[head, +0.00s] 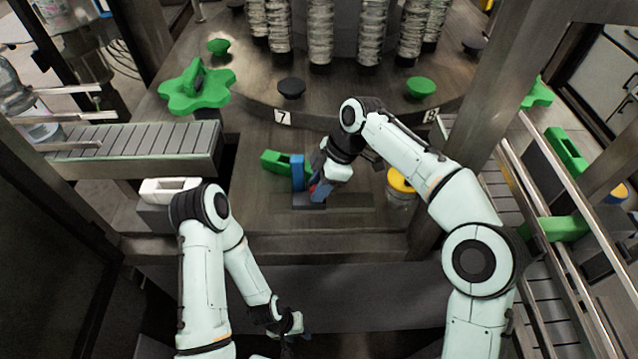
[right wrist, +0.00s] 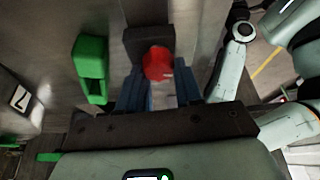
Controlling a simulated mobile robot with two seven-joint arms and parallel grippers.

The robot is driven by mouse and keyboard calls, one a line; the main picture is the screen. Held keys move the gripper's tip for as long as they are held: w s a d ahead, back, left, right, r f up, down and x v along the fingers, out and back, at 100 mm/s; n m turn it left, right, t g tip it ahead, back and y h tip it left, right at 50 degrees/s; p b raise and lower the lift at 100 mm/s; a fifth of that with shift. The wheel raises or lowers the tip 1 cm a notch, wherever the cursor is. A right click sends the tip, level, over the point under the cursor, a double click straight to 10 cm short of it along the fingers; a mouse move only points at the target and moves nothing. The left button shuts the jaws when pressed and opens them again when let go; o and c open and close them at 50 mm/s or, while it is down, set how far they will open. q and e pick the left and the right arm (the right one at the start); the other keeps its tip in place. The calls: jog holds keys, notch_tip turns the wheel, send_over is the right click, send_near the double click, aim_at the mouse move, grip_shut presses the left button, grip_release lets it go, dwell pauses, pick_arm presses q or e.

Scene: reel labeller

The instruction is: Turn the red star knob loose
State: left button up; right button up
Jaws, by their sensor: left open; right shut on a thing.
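The red star knob (right wrist: 157,63) sits between the two blue fingers of my right gripper (right wrist: 159,80) in the right wrist view, against a dark block (right wrist: 148,40). In the head view my right gripper (head: 309,182) is low over the machine deck, shut on the knob, which is mostly hidden by the fingers and wrist; only a sliver of red shows. My left gripper (head: 292,326) is open and empty, hanging low in front of the deck's front edge, far from the knob.
A green handle (head: 274,162) stands close left of my right gripper; it also shows in the right wrist view (right wrist: 91,68). A yellow-topped container (head: 401,182) is to the right. A conveyor (head: 140,140) and green star wheel (head: 197,88) are at left. Metal rails (head: 570,215) run at right.

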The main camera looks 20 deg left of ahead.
jog(key=shift+r, duration=0.1)
dwell(0.3)
jog(key=o, duration=1)
jog(key=shift+o, duration=0.2)
jog(key=v, duration=1.2)
